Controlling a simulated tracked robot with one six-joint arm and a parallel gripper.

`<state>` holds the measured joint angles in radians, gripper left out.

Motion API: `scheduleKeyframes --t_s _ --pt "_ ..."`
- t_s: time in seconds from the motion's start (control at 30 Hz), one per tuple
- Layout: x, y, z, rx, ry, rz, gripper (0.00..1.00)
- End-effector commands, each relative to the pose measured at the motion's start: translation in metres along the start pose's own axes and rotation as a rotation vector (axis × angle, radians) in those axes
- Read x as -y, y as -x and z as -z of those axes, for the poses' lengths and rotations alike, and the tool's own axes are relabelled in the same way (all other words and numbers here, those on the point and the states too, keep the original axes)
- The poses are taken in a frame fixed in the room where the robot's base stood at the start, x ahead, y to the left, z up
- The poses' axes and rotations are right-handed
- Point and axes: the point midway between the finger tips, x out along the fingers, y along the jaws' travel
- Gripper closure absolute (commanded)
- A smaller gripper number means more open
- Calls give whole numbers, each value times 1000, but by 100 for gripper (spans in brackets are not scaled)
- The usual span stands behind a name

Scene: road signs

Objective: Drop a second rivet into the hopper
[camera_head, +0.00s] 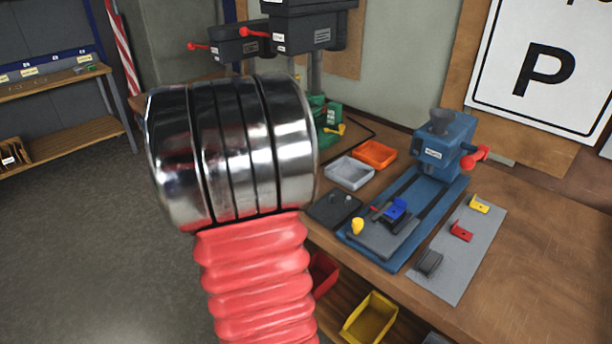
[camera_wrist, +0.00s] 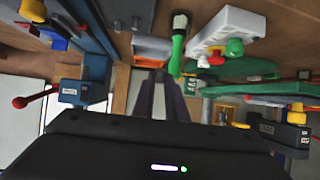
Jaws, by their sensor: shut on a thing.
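The hopper (camera_head: 443,115) is a grey funnel on top of the blue riveting press (camera_head: 445,148), at the right of the head view. The press also shows at the left of the wrist view (camera_wrist: 75,93). My gripper (camera_wrist: 160,74) shows in the wrist view as two dark fingers close together near the orange tray (camera_wrist: 152,44) and the grey tray (camera_wrist: 150,61). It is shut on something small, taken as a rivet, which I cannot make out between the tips. My chrome and red arm fills the middle of the head view and hides the gripper there.
A dark tray (camera_head: 335,208) stands left of the press. A grey mat (camera_head: 455,265) holds red and yellow brackets. In the wrist view, a green-handled brush (camera_wrist: 178,45) and a white box (camera_wrist: 232,30) with buttons are right of the fingers. The bench's right side is clear.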

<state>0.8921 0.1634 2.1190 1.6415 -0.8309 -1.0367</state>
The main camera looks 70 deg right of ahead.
Motion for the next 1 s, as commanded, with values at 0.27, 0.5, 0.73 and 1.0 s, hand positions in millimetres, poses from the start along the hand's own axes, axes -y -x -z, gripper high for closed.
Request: scheduleKeyframes --t_s 0.27,0.5,0.73,1.0 --pt "99 62 -26 0 154 282 100" --pt "167 127 -62 -1 282 513 100" --pt "215 198 -106 0 400 728 100" --pt "250 286 -168 0 536 974 100"
